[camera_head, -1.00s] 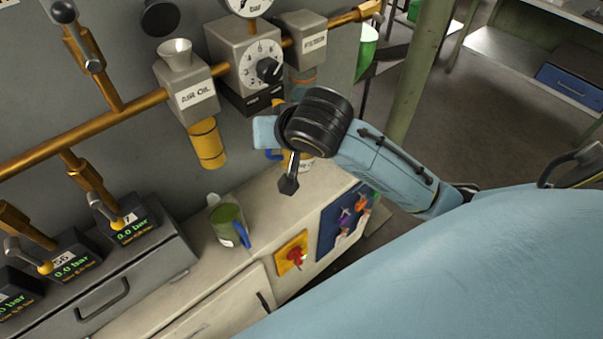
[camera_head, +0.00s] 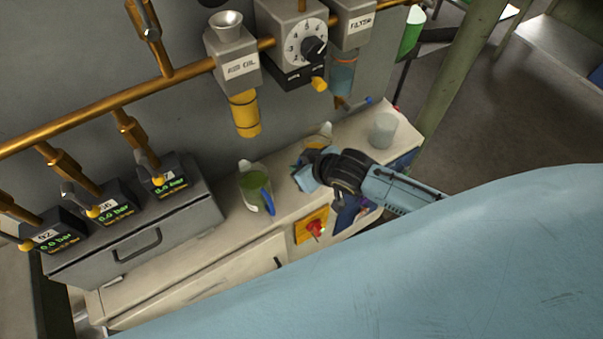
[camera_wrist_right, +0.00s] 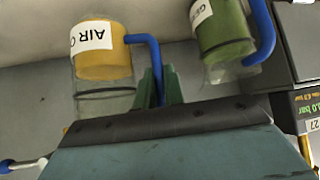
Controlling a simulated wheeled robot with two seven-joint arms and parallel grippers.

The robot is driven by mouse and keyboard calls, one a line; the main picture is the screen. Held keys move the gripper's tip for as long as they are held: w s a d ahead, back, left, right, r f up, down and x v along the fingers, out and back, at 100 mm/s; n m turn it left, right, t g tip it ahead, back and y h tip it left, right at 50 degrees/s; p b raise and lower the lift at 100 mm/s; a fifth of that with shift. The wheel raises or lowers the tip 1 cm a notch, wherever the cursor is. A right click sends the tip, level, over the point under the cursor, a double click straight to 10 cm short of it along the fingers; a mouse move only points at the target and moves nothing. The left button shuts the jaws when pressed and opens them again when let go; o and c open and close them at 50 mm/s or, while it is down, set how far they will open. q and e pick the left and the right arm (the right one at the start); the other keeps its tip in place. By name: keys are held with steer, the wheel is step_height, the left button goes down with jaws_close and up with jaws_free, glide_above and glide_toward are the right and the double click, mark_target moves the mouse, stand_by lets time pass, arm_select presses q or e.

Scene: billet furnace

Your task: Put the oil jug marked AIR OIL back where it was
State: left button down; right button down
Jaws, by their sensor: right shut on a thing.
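The AIR OIL jug (camera_wrist_right: 100,52) holds yellow oil and has a white label and a blue handle; it appears upside down in the right wrist view. In the head view, the jug (camera_head: 319,139) is mostly hidden behind my right gripper (camera_head: 305,172), at the counter beside the green jug. My right gripper (camera_wrist_right: 163,88) is shut on the jug's blue handle. I cannot tell whether the jug's base touches the counter. The green jug (camera_head: 253,188), with its own blue handle, stands to the left and also shows in the wrist view (camera_wrist_right: 222,28). My left gripper is not in view.
The pale counter (camera_head: 228,240) carries a clear cup (camera_head: 384,131) at its right end. An oiler labelled AIR OIL (camera_head: 232,62) hangs on the brass pipe above. A red switch on a yellow plate (camera_head: 312,228) is on the counter's front. Gauge boxes (camera_head: 160,175) stand left.

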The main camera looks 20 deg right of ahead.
steer(key=shift+f, duration=1.7)
steer(key=shift+b, duration=0.3)
steer(key=c, duration=1.9)
jaws_free()
steer(key=shift+f, duration=0.2)
steer(key=shift+c, duration=0.2)
steer(key=o, duration=0.4)
steer(key=shift+o, duration=0.2)
steer(key=shift+r, duration=0.25)
steer(key=p+v, duration=0.2)
steer(key=v, duration=1)
steer(key=shift+f, duration=0.15)
